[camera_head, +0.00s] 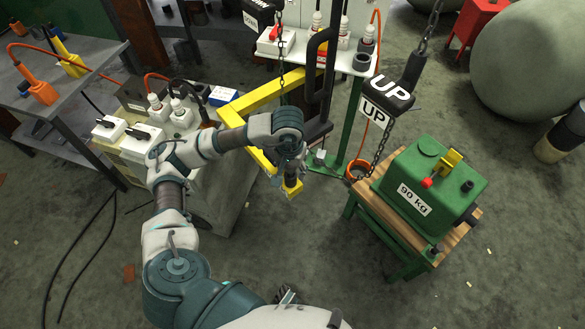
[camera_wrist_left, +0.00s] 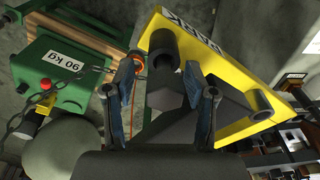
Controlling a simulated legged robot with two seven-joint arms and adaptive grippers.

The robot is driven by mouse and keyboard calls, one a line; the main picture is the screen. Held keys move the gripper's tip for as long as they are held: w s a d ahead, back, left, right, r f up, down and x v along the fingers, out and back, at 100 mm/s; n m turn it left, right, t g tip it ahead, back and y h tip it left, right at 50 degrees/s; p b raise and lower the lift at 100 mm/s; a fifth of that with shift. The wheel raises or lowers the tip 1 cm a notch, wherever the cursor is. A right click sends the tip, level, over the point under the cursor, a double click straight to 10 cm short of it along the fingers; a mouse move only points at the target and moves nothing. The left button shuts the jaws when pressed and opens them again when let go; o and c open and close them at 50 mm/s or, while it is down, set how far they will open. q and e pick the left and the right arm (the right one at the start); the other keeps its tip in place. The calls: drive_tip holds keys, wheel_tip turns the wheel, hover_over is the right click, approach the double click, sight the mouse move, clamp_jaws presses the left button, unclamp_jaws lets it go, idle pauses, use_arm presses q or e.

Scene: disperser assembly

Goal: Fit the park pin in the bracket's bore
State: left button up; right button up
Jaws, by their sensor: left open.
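The yellow bracket (camera_wrist_left: 238,70) carries a PARK label and fills the upper right of the left wrist view. Two dark round tube-like parts show on it, one near its top corner (camera_wrist_left: 164,46) and one at its right (camera_wrist_left: 262,101). In the head view the yellow bracket (camera_head: 262,96) stands behind my left forearm. My left gripper (camera_wrist_left: 166,98) is open, its two fingers apart in front of the bracket. A dark grey shape lies behind and between the fingers; I cannot tell whether it is the pin. The left gripper (camera_head: 291,172) is partly hidden in the head view.
A green 90 kg block (camera_head: 428,185) sits on a wooden-topped stand (camera_head: 392,218) at right. A chain hangs by the black UP blocks (camera_head: 388,95). A white-topped green table (camera_head: 344,64) stands behind the bracket. A grey bench (camera_head: 62,82) is at left. Floor at lower right is clear.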

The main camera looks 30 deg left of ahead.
use_arm(q)
drive_tip(key=shift+a, duration=0.15)
drive_tip(key=r, duration=1)
drive_tip(key=shift+s+r, duration=0.1)
drive_tip(key=shift+s, duration=0.25)
drive_tip(key=shift+s+r, duration=0.15)
drive_tip(key=shift+r, duration=0.7)
drive_tip(key=shift+d, duration=0.2)
